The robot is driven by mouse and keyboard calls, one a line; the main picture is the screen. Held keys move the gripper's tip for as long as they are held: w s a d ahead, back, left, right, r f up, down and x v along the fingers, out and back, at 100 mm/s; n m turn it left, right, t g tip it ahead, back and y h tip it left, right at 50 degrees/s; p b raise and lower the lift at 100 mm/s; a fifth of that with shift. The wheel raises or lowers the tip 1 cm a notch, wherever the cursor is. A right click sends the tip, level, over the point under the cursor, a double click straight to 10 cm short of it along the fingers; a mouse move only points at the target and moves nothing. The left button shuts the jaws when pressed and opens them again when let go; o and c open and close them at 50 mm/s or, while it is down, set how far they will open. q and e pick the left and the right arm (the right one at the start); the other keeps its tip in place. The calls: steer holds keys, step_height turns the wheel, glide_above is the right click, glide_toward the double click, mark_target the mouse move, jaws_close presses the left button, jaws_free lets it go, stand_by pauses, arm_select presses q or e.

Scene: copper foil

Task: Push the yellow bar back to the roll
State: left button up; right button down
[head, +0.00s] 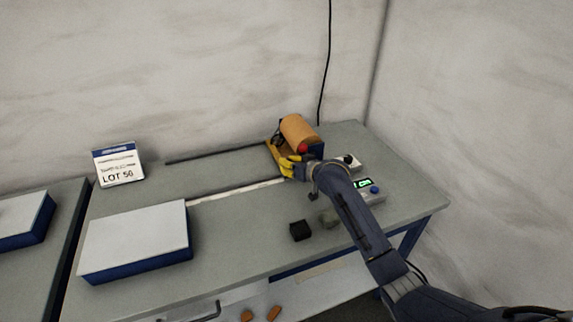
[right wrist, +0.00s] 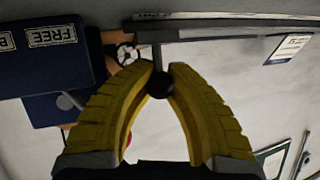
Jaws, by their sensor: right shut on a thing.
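The copper-coloured roll (head: 298,129) sits in a dark blue holder at the back right of the bench. The yellow bar (head: 271,150) lies close along the left side of the roll, partly hidden by my gripper. My right gripper (head: 289,163), with yellow fingers, reaches in from the right to the bar's near end. In the right wrist view its fingertips (right wrist: 162,76) are closed around a dark round knob (right wrist: 160,86) on a short stem. The stem joins a long grey bar across the top of that view. My left gripper is not in view.
A white-topped blue box (head: 135,238) stands front left, a LOT 56 sign (head: 118,165) back left. A small black block (head: 299,231) and a control box with green display (head: 364,184) lie near my right arm.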

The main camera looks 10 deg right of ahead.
steer(key=c, duration=1.5)
jaws_free()
steer(key=shift+w+d+r, duration=0.15)
steer(key=shift+d+r, duration=0.25)
steer(key=o, duration=0.4)
steer(key=shift+f, duration=0.1)
steer(key=shift+a+f, duration=0.1)
steer(key=shift+a, duration=0.05)
steer(key=v, duration=1.2)
